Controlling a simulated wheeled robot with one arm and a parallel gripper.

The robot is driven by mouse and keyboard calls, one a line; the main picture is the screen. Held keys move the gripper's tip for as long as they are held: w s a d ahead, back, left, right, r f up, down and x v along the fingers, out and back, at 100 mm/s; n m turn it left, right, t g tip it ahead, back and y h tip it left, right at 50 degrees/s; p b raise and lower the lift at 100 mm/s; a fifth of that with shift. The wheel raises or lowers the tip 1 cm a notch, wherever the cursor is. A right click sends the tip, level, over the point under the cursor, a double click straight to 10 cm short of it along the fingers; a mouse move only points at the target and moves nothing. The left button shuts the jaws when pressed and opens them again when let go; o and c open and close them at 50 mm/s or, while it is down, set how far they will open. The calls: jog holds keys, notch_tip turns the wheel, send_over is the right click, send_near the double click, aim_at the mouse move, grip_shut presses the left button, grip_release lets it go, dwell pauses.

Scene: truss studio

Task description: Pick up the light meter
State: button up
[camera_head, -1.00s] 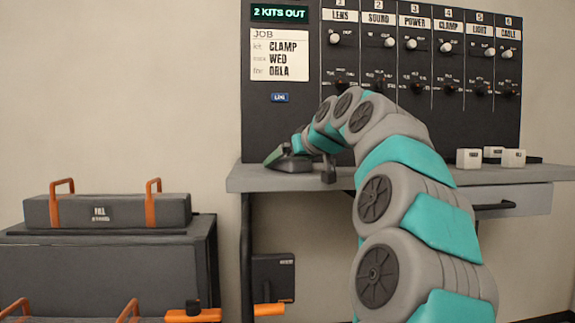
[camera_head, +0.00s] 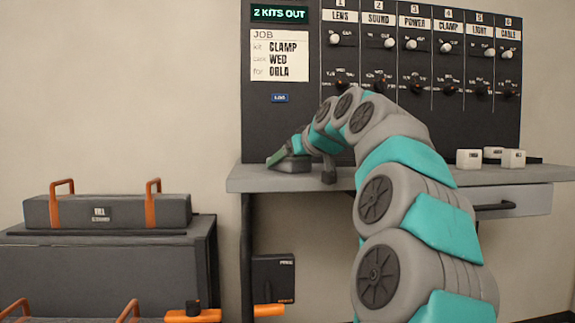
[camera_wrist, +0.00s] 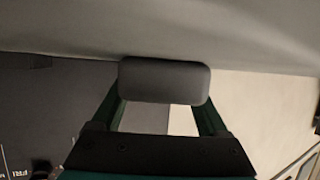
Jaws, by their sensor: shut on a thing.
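My gripper (camera_head: 282,156) is at the left end of the grey shelf top, low and close to its surface. In the wrist view its two dark green fingers (camera_wrist: 165,98) are shut on a dark grey rounded block, which looks like the light meter (camera_wrist: 165,80). The block spans the gap between the fingertips. In the head view a small grey shape (camera_head: 293,165) shows beside the gripper at shelf level. My arm hides part of it, and I cannot tell whether the block touches the shelf.
A dark panel (camera_head: 400,120) with knobs and numbered columns stands behind the shelf top (camera_head: 420,178). Small white blocks (camera_head: 468,158) lie at its right. A dark case (camera_head: 105,210) with orange handles rests on a cabinet at left. Bare wall lies left of the shelf.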

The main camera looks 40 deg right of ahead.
aim_at(288, 159)
jog(key=shift+r, duration=0.1)
jog(key=shift+r, duration=1.45)
jog(key=shift+s+r, duration=0.1)
jog(key=shift+r, duration=0.15)
jog(key=s+a, duration=0.4)
jog(key=s, duration=0.3)
jog(key=s+a+r, duration=0.1)
jog(key=s+a, duration=0.2)
jog(key=s, duration=0.3)
jog(key=shift+s+a+r, duration=0.25)
jog(key=shift+s+a, duration=0.15)
